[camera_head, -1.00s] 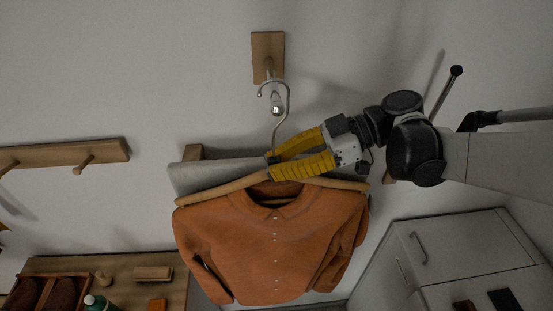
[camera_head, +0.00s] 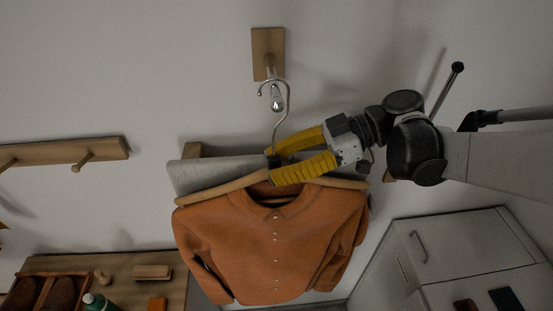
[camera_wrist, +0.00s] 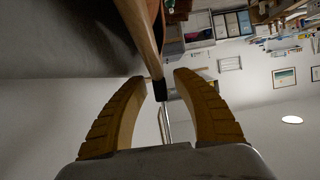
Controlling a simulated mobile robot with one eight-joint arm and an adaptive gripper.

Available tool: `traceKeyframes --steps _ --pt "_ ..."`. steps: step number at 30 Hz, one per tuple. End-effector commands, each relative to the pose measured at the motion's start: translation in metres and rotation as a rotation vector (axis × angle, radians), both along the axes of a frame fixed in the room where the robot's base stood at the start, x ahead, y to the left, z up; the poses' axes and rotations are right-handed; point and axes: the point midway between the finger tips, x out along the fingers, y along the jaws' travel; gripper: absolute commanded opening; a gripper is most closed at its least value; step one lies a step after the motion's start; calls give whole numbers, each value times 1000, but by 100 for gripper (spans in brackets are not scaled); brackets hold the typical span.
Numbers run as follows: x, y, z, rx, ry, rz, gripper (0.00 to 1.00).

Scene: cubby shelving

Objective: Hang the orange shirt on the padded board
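The orange shirt (camera_head: 270,245) is on a wooden hanger (camera_head: 215,193) with a curved metal hook (camera_head: 288,105). The hook's top arches around a metal fitting (camera_head: 277,98) below a wooden wall plate (camera_head: 268,50); I cannot tell whether it bears on it. The grey padded board (camera_head: 195,176) is behind the hanger and shirt, partly hidden by them. My gripper (camera_head: 272,164) is at the hanger's neck, its yellow fingers apart around it. In the wrist view, the fingers (camera_wrist: 168,82) stand apart, with the hanger's dark collar (camera_wrist: 160,91) between them and gaps at both sides.
A wooden peg rail (camera_head: 60,154) is on the wall at left. A wooden surface (camera_head: 110,266) below holds a box, a green bottle (camera_head: 98,302) and small wooden pieces. A grey cabinet (camera_head: 465,250) stands at lower right. The wall at upper left is clear.

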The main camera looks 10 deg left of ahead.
Motion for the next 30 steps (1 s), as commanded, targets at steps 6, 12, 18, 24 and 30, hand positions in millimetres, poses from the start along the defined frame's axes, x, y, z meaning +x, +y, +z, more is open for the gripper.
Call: traceKeyframes --steps 6,12,18,24,30 --pt "8 -28 12 0 0 -4 34" --pt "19 -69 30 0 1 -6 34" --pt "26 -97 42 1 0 -2 34" --pt "28 -107 46 1 0 0 34" --pt "28 -106 46 1 0 0 34"
